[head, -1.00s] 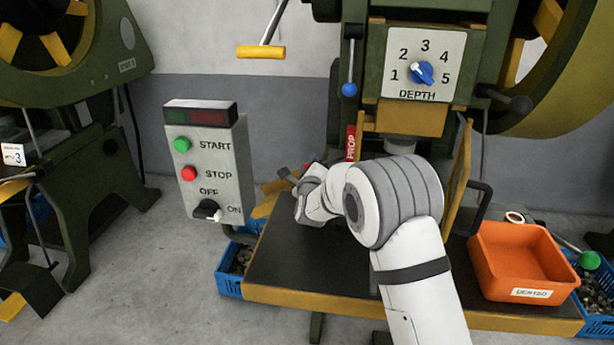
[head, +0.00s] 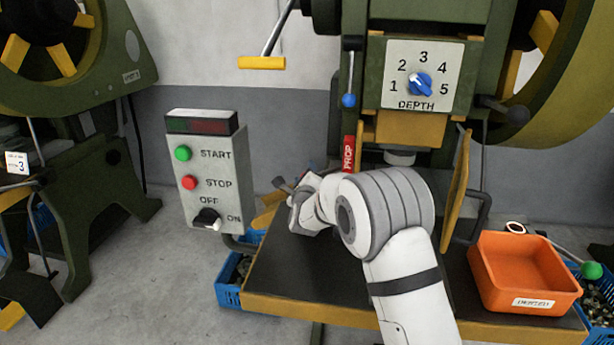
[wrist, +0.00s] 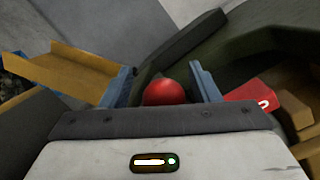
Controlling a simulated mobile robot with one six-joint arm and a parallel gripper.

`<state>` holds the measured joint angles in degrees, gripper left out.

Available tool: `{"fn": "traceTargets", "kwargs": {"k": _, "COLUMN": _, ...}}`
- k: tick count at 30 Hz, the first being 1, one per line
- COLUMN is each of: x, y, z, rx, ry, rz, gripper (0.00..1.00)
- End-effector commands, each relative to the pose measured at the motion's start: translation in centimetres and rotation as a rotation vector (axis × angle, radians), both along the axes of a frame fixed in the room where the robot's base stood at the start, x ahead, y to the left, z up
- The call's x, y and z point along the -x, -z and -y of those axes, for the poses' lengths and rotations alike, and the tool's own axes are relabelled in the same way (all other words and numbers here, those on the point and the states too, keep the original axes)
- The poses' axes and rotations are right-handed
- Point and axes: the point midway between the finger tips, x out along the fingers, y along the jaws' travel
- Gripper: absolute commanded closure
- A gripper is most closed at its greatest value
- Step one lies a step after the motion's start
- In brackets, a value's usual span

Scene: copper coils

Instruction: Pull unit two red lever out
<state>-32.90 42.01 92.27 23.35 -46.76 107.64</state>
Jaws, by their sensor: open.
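The red ball knob of a lever (wrist: 165,92) shows in the wrist view, just ahead of my gripper's palm. My gripper (wrist: 163,84) is open, with one blue finger on each side of the knob. I cannot tell whether either finger touches it. The lever's shaft is hidden behind the knob and palm. In the head view my gripper sits at the left rear of the dark press table (head: 290,265), and my wrist hides its fingers and the knob. No label on the lever is readable.
A control box (head: 208,170) with START and STOP buttons stands left of my wrist. A red PROP bar (head: 348,158) and a yellow guard plate (head: 456,187) stand behind my arm. An orange bin (head: 525,275) sits on the table's right. A yellow chute (wrist: 70,68) lies left in the wrist view.

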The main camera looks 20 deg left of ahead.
Motion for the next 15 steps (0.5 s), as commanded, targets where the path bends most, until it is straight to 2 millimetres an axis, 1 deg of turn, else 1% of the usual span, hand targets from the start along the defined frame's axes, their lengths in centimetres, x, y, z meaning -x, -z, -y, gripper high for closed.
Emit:
{"fn": "traceTargets", "kwargs": {"k": 5, "x": 1.4, "y": 0.0, "z": 0.4, "rx": 0.001, "ry": 0.000, "rz": -0.002, "gripper": 0.44}}
{"fn": "traceTargets", "kwargs": {"k": 12, "x": 5.1, "y": -0.1, "z": 1.5, "rx": 0.001, "ry": -0.001, "rz": -0.001, "gripper": 0.44}}
{"fn": "traceTargets", "kwargs": {"k": 15, "x": 6.4, "y": 0.0, "z": 1.8, "rx": 0.001, "ry": -0.002, "rz": -0.001, "gripper": 0.44}}
